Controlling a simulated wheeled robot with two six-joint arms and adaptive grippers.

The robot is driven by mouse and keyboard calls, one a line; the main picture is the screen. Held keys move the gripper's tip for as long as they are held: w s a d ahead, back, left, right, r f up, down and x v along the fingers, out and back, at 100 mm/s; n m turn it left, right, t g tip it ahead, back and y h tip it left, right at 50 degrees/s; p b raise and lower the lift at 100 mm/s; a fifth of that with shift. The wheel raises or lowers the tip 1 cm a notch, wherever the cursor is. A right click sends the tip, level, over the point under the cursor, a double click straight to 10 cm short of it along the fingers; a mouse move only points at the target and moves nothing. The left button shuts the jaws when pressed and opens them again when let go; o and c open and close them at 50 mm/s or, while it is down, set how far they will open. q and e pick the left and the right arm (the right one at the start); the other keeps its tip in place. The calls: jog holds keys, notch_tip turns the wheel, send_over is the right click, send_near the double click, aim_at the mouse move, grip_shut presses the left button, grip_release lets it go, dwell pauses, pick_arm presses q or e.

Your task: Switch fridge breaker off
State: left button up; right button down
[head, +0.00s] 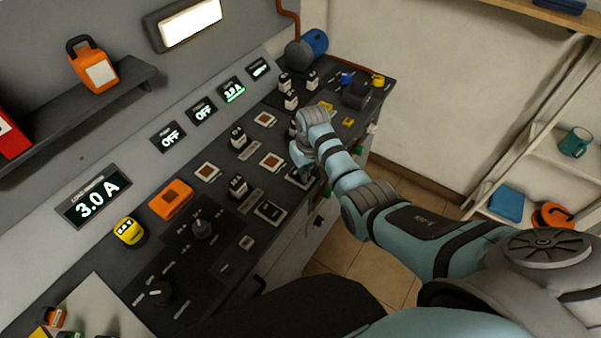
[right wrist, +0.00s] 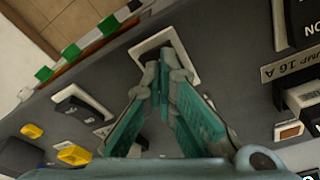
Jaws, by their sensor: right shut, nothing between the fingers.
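My right gripper (head: 301,170) is shut and empty, low over the front part of the console. In the right wrist view its fingertips (right wrist: 163,62) lie over a white-framed switch plate (right wrist: 190,62) and hide most of it. I cannot tell whether they touch it. A second white-framed switch (head: 270,211) is nearer along the front. Black breakers with white markings (head: 238,187) (head: 237,137) stand farther back. In the right wrist view one breaker (right wrist: 300,20) is beside a "…UMP 16 A" label. I cannot read which breaker is the fridge's. My left gripper is not in view.
The back panel has a "3.0 A" load display (head: 94,197), two OFF displays (head: 171,137) and a lit green-underlined display (head: 232,90). Shelves (head: 560,155) are at right.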

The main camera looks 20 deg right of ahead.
notch_tip(320, 180, up, 3)
jog(key=p, duration=0.3)
jog(key=shift+r, duration=0.35)
notch_tip(320, 180, up, 3)
jog(key=shift+r, duration=0.15)
jog(key=shift+s, duration=0.1)
